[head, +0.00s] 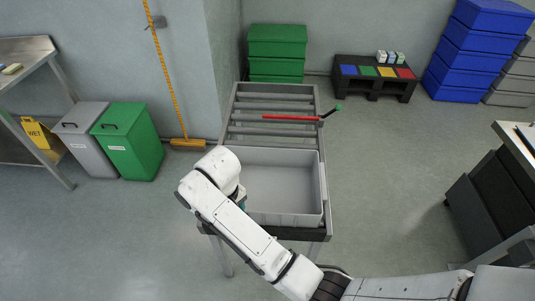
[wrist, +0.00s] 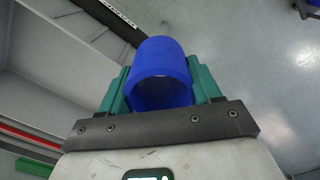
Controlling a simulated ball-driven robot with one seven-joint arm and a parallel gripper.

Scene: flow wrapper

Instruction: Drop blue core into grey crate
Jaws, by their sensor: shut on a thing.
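The blue core (wrist: 160,60), a hollow cylinder, sits between the two teal fingers of my gripper (wrist: 158,84) in the wrist view. The fingers are shut on its sides, and its open end faces the wrist camera. In the head view my arm hides the core, and only a bit of teal of my gripper (head: 243,204) shows at the crate's left side. The grey crate (head: 285,185) stands open on the near part of the roller table and looks empty where visible. My arm covers its left part. Its grey wall (wrist: 50,45) also shows left of the core in the wrist view.
A red bar with a black and green end (head: 300,117) lies across the rollers behind the crate. A green bin (head: 128,140) and a grey bin (head: 82,138) stand left. A low black stand (head: 375,85) is at the back.

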